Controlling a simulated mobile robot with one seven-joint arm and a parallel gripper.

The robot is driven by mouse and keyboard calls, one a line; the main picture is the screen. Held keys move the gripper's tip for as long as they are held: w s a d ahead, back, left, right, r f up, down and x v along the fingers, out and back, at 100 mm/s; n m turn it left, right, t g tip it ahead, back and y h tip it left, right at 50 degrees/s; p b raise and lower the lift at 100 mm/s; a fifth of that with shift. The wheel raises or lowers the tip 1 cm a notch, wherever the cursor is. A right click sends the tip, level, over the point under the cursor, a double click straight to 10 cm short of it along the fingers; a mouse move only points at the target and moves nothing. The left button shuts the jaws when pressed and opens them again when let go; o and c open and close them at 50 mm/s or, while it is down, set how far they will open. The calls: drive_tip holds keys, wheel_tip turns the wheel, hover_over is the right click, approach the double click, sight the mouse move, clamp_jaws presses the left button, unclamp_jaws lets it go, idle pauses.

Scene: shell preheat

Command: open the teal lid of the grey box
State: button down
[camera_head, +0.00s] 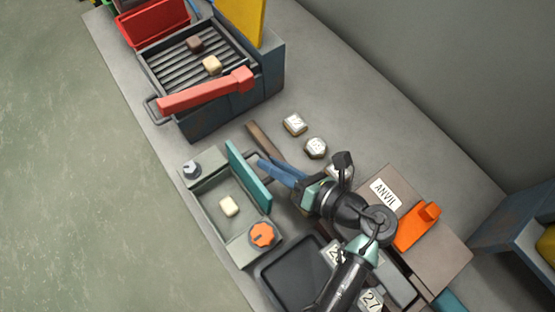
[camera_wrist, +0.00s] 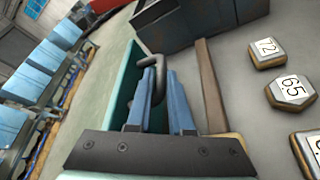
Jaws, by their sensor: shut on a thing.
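The grey box (camera_head: 212,212) stands near the left edge of the bench in the head view, with a cream block (camera_head: 229,206) inside. Its teal lid (camera_head: 249,177) is raised and stands steeply along the box's right side, so the inside shows. The lid also shows at the left of my fingers in the wrist view (camera_wrist: 124,95). A dark bar handle (camera_wrist: 152,62) sticks out from the lid. My gripper (camera_head: 262,166), with blue fingers, is shut on this handle; the fingers also show in the wrist view (camera_wrist: 161,80).
A grill box (camera_head: 220,100) with a red handle bar (camera_head: 205,92) stands behind. A brown strip (camera_wrist: 210,85) lies right of my fingers. Numbered weights (camera_head: 294,125) and a dark tray (camera_head: 290,268) are nearby. An orange knob (camera_head: 262,235) sits at the box's front.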

drive_tip(key=shift+f, duration=0.1)
drive_tip(key=c, duration=0.8)
unclamp_jaws()
drive_tip(key=shift+c, duration=0.2)
drive_tip(key=b+v, duration=0.2)
drive_tip(key=v, duration=1.1)
